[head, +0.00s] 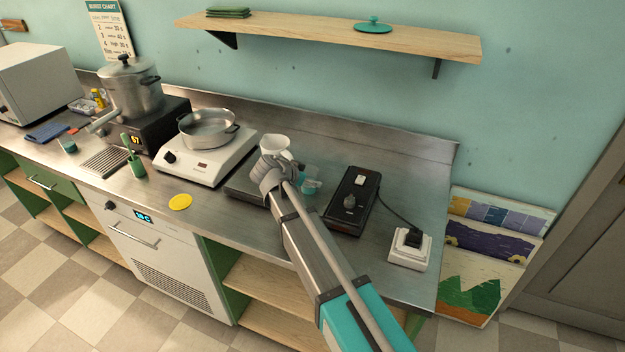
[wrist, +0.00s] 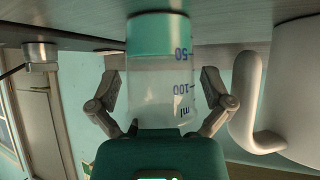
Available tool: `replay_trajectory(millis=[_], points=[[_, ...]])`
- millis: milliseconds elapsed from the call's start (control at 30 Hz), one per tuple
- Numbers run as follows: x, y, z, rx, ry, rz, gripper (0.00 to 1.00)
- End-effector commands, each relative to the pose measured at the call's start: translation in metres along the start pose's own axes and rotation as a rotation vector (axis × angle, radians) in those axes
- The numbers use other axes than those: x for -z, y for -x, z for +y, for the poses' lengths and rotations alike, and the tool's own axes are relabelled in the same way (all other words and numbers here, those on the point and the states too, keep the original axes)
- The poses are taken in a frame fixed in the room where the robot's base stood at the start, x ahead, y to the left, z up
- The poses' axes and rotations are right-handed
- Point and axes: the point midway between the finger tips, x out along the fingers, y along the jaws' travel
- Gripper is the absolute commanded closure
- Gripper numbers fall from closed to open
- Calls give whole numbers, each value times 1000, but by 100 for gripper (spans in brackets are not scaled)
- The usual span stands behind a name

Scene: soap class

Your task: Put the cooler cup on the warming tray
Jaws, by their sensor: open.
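A clear plastic cup (wrist: 160,85) with ml markings and a teal base stands between my gripper's fingers (wrist: 160,88) in the wrist view, with small gaps on both sides. My gripper is open and not closed on it. In the head view, a clear-and-teal cup (head: 311,184) shows just right of my gripper, partly hidden by the arm. A white mug (head: 276,144) stands behind my gripper; its handle shows beside the fingers in the wrist view (wrist: 262,110). A dark flat tray (head: 240,187) lies partly hidden under my arm. I cannot tell which cup is cooler.
A white hotplate (head: 200,160) with a steel pan (head: 208,128) is to the left. A yellow disc (head: 180,202) lies near the front edge.

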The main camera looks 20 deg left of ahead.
Motion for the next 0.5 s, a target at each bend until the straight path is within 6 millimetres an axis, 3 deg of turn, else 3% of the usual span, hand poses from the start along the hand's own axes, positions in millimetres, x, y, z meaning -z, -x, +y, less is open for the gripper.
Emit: replay_trajectory(millis=[500], points=[[4, 56, 1, 0, 1, 0, 0]])
